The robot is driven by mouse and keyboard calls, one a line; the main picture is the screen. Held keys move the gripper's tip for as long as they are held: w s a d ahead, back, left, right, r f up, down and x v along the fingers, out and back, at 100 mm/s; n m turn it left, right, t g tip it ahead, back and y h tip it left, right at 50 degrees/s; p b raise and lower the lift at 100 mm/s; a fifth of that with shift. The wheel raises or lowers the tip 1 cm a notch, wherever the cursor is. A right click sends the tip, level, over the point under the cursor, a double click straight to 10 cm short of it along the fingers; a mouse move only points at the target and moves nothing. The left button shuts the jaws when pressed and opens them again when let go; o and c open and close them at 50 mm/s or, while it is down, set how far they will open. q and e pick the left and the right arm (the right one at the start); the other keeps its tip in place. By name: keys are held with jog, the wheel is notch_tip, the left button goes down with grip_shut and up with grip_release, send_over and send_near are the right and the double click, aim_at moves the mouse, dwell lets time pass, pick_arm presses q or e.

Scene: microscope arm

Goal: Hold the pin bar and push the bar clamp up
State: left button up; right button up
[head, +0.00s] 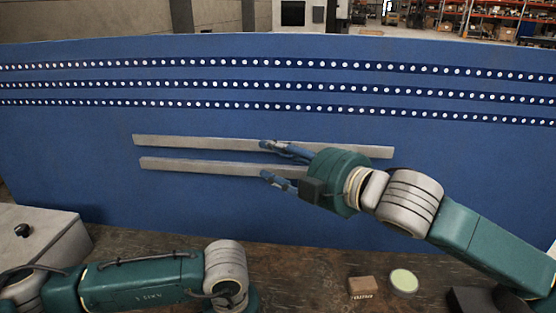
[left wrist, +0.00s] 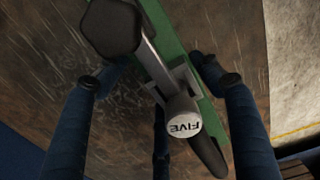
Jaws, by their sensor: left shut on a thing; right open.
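The left wrist view shows what looks like the bar clamp (left wrist: 150,62), with a green bar, a grey metal arm, dark grips and a round cap marked FIVE. My left gripper (left wrist: 160,74) has its blue fingers on both sides of it and is shut on it; the exact contact is hard to see. The left gripper is out of the head view. My right gripper (head: 268,160) is open in front of the blue panel, its fingers near an upper grey bar (head: 200,143) and a lower grey bar (head: 200,166). I cannot tell which part is the pin bar.
The blue panel (head: 80,180) with rows of white dots spans the back. On the brown table (head: 310,265) are a small wooden block (head: 361,287) and a pale green disc (head: 404,281). A grey box (head: 55,228) with a black knob is at the left.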

pick_arm(q)
jog(key=o, duration=1.8)
jog(key=shift+r, duration=0.1)
